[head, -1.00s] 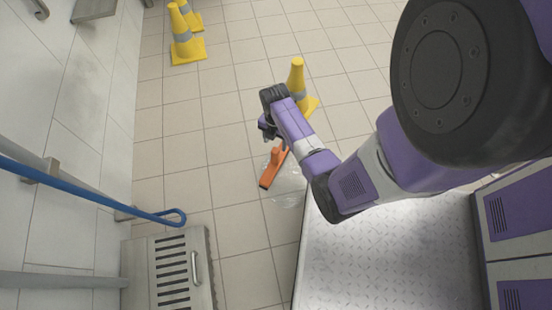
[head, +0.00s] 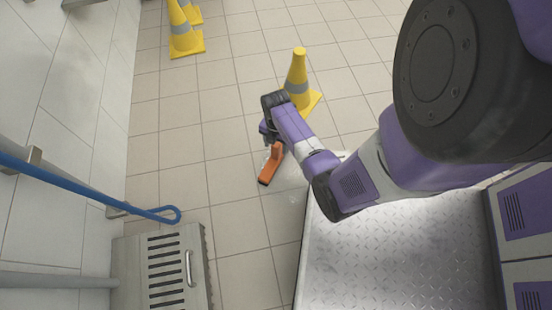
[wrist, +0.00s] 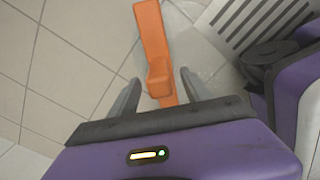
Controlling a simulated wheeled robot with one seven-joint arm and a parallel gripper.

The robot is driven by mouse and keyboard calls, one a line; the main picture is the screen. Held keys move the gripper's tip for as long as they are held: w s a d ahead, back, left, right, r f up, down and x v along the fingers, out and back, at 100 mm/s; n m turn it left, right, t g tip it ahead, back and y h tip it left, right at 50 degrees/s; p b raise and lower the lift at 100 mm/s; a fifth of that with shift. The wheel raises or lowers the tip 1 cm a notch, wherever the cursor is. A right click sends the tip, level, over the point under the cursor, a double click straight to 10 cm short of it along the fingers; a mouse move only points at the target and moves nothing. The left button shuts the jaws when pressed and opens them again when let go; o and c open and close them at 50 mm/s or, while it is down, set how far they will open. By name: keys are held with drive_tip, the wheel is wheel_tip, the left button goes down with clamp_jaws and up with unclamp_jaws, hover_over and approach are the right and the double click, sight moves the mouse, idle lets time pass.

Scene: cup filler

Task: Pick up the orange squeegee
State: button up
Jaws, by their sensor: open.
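The orange squeegee (head: 270,166) lies on the tiled floor in the head view, just below my gripper (head: 267,134). In the wrist view the squeegee (wrist: 155,45) runs from the top middle down toward my gripper (wrist: 158,88). My gripper is open, with one finger on each side of the squeegee's near part. The fingers appear apart from it. The squeegee's lowest part in the wrist view is hidden behind the gripper body.
A yellow cone (head: 297,75) stands close beyond my gripper. More yellow cones (head: 184,35) stand at the upper left. A slotted metal grate box (head: 165,275) is at the lower left, and a blue hose (head: 100,192) crosses the left side. A clear wet-looking patch lies beside the squeegee.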

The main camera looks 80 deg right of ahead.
drive_tip(key=shift+c, duration=0.3)
clamp_jaws()
drive_tip(key=shift+r, duration=0.1)
wheel_tip(320, 180, up, 20)
drive_tip(key=p, duration=1.1)
drive_tip(key=c, duration=0.8)
unclamp_jaws()
clamp_jaws()
